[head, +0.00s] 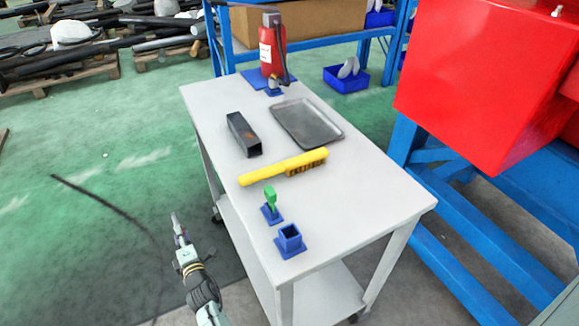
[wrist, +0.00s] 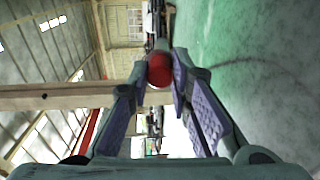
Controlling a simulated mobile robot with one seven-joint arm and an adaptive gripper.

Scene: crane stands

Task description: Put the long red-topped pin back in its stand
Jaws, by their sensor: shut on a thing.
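My gripper (head: 180,241) is off the left side of the white table, over the green floor. It is shut on the long red-topped pin, whose round red top (wrist: 159,71) sits between the fingertips in the wrist view. A grey shaft runs on beyond the top. In the head view the pin is small and hard to make out. A blue stand with an open square socket (head: 290,238) is at the near end of the table. Beside it, a smaller blue stand (head: 272,215) holds a green-topped piece (head: 270,194).
The white table (head: 350,206) also bears a yellow-handled brush (head: 270,172), a dark square tube (head: 242,134), a grey tray (head: 306,122) and a red extinguisher (head: 271,50) at the far end. A red box on a blue frame (head: 490,80) stands at right. The table's near right is clear.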

